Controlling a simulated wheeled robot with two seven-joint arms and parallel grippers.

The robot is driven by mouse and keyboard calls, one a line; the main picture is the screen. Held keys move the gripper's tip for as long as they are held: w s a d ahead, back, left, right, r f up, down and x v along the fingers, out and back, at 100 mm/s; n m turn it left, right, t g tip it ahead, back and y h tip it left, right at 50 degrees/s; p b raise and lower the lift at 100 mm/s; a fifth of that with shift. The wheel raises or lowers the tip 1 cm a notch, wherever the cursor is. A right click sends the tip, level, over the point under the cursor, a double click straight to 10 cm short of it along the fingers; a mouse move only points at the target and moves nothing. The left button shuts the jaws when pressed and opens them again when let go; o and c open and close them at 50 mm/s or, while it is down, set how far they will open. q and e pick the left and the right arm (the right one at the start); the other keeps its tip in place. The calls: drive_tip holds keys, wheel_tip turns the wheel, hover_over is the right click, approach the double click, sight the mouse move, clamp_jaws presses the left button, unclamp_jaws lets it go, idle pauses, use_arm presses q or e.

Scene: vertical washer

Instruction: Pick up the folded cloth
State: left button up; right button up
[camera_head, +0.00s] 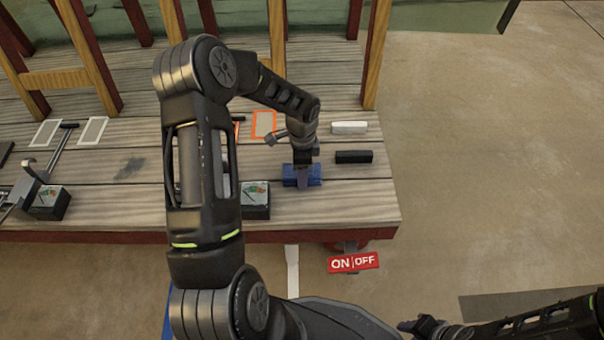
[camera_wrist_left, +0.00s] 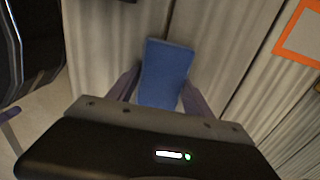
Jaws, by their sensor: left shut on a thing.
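The folded cloth (camera_head: 314,174) is a small blue block-like bundle on the wooden plank table, near its front right corner. My left gripper (camera_head: 303,176) points down over it, with its fingers at the cloth. In the left wrist view the blue cloth (camera_wrist_left: 166,72) sits between the two purple-grey fingers (camera_wrist_left: 155,92), one at each side, shut on it. I cannot tell whether the cloth is lifted off the planks. My right gripper (camera_head: 408,326) is low at the right, away from the table; its jaws are too small to read.
A black block (camera_head: 354,157) and a white block (camera_head: 349,127) lie right of the cloth. A gauge box (camera_head: 255,199) stands left of it. An orange outlined rectangle (camera_head: 264,124) lies behind. A red ON/OFF sign (camera_head: 353,262) is below the table's front edge.

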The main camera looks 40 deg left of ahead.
use_arm(q)
drive_tip(key=c, duration=0.8)
drive_tip(key=shift+o, duration=0.2)
wheel_tip(320, 180, up, 10)
drive_tip(key=p, duration=0.4)
